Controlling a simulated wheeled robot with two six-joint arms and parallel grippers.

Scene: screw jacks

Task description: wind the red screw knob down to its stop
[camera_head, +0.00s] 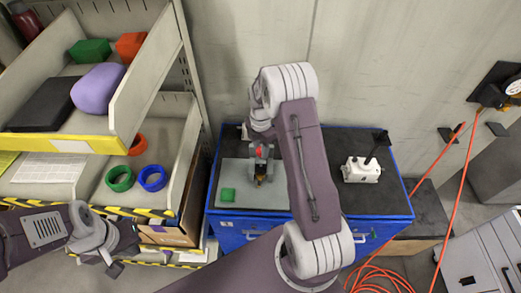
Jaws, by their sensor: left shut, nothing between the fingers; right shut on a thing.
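The red screw knob (258,151) shows as a small patch of red on the workbench, mostly hidden by my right gripper and arm. My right gripper (262,165) comes down from above and is shut on the knob. The screw jack under it is small and largely hidden, so the height of the knob above its stop cannot be told. My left gripper (115,268) is shut and empty, low at the left in front of the shelf, well away from the knob.
A white device with a black lever (361,171) stands at the right. A shelf (150,85) with blocks and rings is at the left. Orange hose (459,190) hangs at the right.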

